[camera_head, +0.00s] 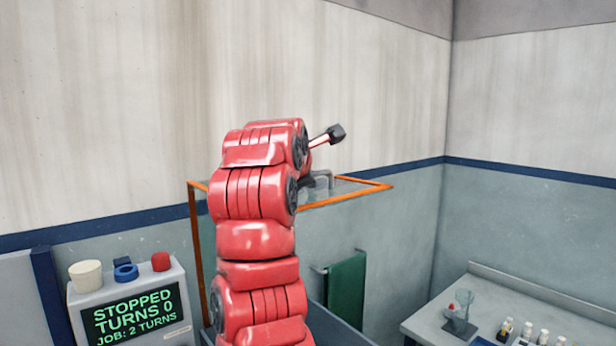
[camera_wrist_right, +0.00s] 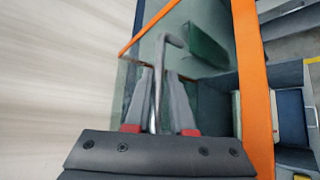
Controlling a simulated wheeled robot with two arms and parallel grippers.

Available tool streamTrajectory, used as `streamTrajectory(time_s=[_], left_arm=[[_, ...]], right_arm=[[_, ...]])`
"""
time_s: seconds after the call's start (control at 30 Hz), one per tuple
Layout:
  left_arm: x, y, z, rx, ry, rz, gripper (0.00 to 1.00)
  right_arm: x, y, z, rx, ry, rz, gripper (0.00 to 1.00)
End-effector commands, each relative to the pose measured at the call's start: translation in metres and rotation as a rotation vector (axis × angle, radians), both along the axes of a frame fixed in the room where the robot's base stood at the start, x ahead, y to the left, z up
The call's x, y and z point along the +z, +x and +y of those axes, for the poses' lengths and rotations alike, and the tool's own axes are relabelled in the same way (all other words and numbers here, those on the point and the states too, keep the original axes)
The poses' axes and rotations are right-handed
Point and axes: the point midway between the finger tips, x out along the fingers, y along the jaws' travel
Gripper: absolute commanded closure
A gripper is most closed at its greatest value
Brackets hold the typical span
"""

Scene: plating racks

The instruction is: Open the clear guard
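The clear guard is a see-through panel with an orange frame (camera_head: 345,196), standing behind my right arm in the head view. Its orange edge (camera_wrist_right: 254,80) runs down the right of the right wrist view. A grey bent handle (camera_wrist_right: 161,62) is in front of the clear panel. My right gripper (camera_wrist_right: 160,78) has its two grey fingers apart, with the handle bar running between them. A gap shows beside the bar, so I see no firm grip. In the head view, my red right arm hides the gripper and much of the guard. My left gripper is not in view.
A bench (camera_head: 480,290) at the right holds a glass beaker and small bottles.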

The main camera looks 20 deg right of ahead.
Motion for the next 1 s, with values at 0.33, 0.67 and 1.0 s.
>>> streamTrajectory(time_s=[0.33, 0.67, 1.0], left_arm=[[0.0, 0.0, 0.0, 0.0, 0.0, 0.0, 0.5], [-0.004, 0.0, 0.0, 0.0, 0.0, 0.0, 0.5], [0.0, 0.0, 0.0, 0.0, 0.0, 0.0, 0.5]], right_arm=[[0.0, 0.0, 0.0, -0.001, 0.0, -0.002, 0.56], [0.009, -0.017, 0.007, -0.002, -0.002, -0.006, 0.56], [0.031, -0.057, 0.029, -0.001, -0.002, -0.007, 0.56]])
